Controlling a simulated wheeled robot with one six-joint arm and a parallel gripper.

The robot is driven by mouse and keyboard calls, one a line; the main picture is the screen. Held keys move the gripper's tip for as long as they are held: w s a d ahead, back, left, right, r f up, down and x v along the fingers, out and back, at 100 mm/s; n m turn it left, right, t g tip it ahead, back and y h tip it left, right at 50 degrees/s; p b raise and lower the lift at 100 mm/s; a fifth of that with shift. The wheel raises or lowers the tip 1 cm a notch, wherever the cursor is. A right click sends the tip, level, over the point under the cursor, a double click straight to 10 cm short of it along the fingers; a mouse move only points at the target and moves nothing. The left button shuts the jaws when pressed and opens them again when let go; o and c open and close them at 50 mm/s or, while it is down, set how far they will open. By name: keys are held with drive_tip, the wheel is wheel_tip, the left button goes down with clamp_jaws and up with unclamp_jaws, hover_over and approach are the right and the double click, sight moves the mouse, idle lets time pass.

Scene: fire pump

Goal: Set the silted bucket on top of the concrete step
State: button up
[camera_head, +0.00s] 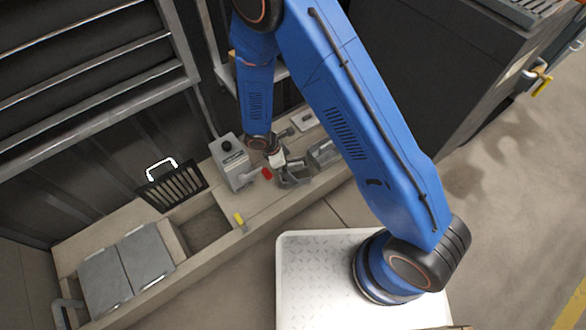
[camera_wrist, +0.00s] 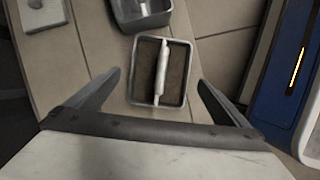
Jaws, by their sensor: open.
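A small rectangular bucket (camera_wrist: 143,88) with a pale rim, brown silt inside and a white bar-like handle across its top lies ahead of my gripper (camera_wrist: 159,79) in the wrist view. My gripper is open, with one finger to each side of the bucket and nothing visibly held. In the head view, my gripper (camera_head: 290,172) is low over the right part of a long beige concrete ledge (camera_head: 265,200), which may be the concrete step. The gripper and arm partly hide the bucket there.
A grey box with a black knob (camera_head: 232,160) and a red-tipped lever stand left of my gripper. A second grey container (camera_wrist: 140,14) lies just beyond the bucket. A black grate (camera_head: 175,187) leans by an open pit (camera_head: 205,230); grey lids (camera_head: 125,270) cover the left end.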

drive_tip(key=v, duration=0.6)
drive_tip(key=d+r+m+y, duration=0.1)
drive_tip(key=d+r+m, duration=0.2)
drive_tip(key=d+r, duration=0.5)
drive_tip(key=w+d+r+m+y, duration=0.1)
drive_tip(key=d+r+m, duration=0.3)
drive_tip(key=r, duration=0.7)
drive_tip(key=d+r+m, duration=0.3)
drive_tip(key=d+r, duration=0.3)
drive_tip(key=r, duration=0.4)
drive_tip(key=s+d+r+m+t+y, duration=0.1)
drive_tip(key=s+d+r+m+t, duration=0.1)
drive_tip(key=s+d+r+m, duration=0.3)
drive_tip(key=s+d+r+m+t+y, duration=0.1)
drive_tip(key=s+d+r+m, duration=0.4)
drive_tip(key=s, duration=0.9)
drive_tip(key=d+r+t, duration=0.1)
drive_tip(key=d+r, duration=0.2)
drive_tip(key=r, duration=0.2)
drive_tip(key=shift+s, duration=0.35)
